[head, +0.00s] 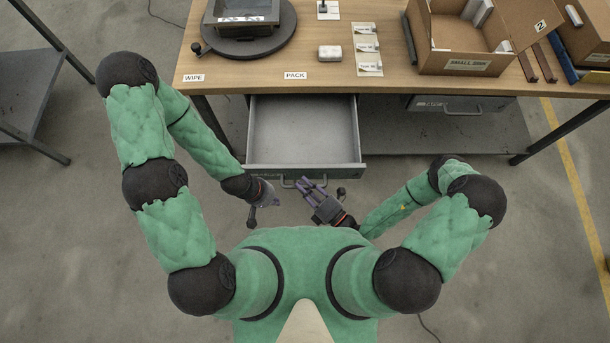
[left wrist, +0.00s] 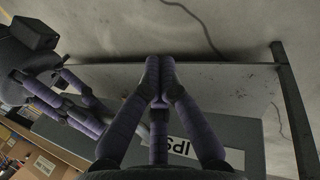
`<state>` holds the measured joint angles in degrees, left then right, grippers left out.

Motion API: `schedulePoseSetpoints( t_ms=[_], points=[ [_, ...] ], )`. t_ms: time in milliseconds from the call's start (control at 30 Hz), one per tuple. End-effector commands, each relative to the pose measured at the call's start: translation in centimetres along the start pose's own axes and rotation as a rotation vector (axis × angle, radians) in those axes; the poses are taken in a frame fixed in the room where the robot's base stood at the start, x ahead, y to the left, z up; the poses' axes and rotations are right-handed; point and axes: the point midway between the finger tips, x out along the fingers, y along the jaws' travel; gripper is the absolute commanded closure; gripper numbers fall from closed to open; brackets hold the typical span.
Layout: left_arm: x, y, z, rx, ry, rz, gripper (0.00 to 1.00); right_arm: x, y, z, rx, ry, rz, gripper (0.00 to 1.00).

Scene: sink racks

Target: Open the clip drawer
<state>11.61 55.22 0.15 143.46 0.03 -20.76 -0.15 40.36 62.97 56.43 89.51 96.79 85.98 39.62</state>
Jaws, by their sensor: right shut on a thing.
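The drawer (head: 303,130) below the middle of the table is pulled far out, and its grey inside looks empty. Its front bears a handle (head: 287,184) and a label that is partly hidden in the left wrist view (left wrist: 180,147). My right gripper (head: 308,183) is at the drawer front, shut on the handle; its fingers also show at the left of the left wrist view (left wrist: 62,95). My left gripper (head: 268,198) is just left of the handle, in front of the drawer. In the left wrist view its fingertips (left wrist: 159,60) are together, with nothing seen between them.
A second drawer (head: 444,104), closed, sits under the table to the right. On the table stand a dark sink on a round turntable (head: 244,45), a white block (head: 330,52) and an open cardboard box (head: 460,40). A grey shelf (head: 30,75) stands at left.

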Motion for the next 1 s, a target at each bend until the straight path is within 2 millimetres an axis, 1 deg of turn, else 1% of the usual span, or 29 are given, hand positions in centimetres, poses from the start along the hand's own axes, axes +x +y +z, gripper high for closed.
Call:
schedulePoseSetpoints(
  t_ms=[433,467,500,533,1000],
  points=[
    [-0.04,0.02,-0.07,0.0,0.001,0.0,1.0,-0.03,-0.04,0.12,-0.005,-0.001,0.0,1.0],
    [-0.04,0.02,-0.07,0.0,0.001,0.0,1.0,-0.03,-0.04,0.13,-0.005,-0.001,0.0,0.74],
    [-0.04,0.02,-0.07,0.0,0.001,0.0,1.0,-0.03,-0.04,0.13,-0.005,-0.001,0.0,0.62],
    [-0.04,0.02,-0.07,0.0,0.001,0.0,1.0,-0.03,-0.04,0.13,-0.005,-0.001,0.0,0.54],
    [-0.04,0.02,-0.06,0.0,0.001,0.0,1.0,-0.08,-0.01,0.05,-0.002,-0.001,0.0,0.54]
  ],
)
